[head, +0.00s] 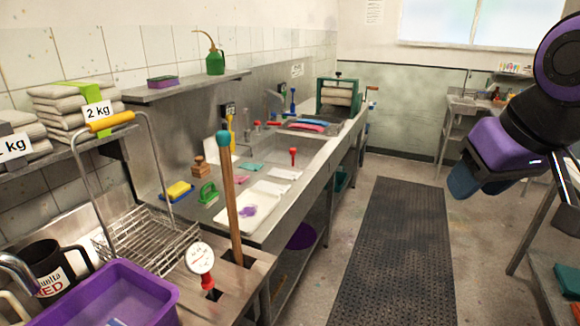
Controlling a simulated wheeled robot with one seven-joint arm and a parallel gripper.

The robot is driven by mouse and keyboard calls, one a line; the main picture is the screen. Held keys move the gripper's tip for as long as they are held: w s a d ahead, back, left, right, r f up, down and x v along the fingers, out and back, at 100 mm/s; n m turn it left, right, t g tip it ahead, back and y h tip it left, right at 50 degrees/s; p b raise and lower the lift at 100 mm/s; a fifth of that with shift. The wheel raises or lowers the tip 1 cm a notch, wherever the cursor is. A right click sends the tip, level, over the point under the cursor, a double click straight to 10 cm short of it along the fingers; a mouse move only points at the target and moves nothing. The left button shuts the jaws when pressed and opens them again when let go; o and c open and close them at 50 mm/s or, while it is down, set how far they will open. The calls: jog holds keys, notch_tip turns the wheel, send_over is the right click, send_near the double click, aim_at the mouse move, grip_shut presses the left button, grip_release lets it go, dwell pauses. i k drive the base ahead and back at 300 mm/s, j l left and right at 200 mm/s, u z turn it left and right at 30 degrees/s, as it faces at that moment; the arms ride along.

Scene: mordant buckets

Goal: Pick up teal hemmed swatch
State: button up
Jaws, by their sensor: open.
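A small flat teal piece (251,167), likely the teal hemmed swatch, lies on the metal counter beside the sink, behind the white tray. Its hem is too small to make out. My gripper (562,175) is at the right edge of the head view, partly cut off by the frame. It is open, high above the floor and far from the teal piece. Nothing shows between its fingers.
A white tray (262,212) holds a purple piece. A green-handled brush (208,192) and a yellow sponge (178,190) lie left of it. A teal-topped wooden pole (229,185) stands in front. A dark floor mat (398,250) lies clear beside the counter.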

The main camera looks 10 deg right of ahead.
aim_at(248, 166)
jog(key=i+l+z, duration=0.65)
jog(key=i, duration=0.25)
jog(key=i+z, duration=0.35)
jog(key=i, duration=0.15)
jog(key=i+u, duration=0.35)
jog(key=i+l+u, duration=0.1)
jog(key=i+u, duration=0.35)
jog(key=u, duration=0.3)
jog(key=i+u, duration=0.2)
jog(key=u, duration=0.3)
jog(key=i+u, duration=0.15)
jog(key=u, duration=0.3)
jog(key=i+l+u, duration=0.15)
jog(key=u, duration=0.35)
jog(key=i+l+u, duration=0.2)
jog(key=u, duration=0.15)
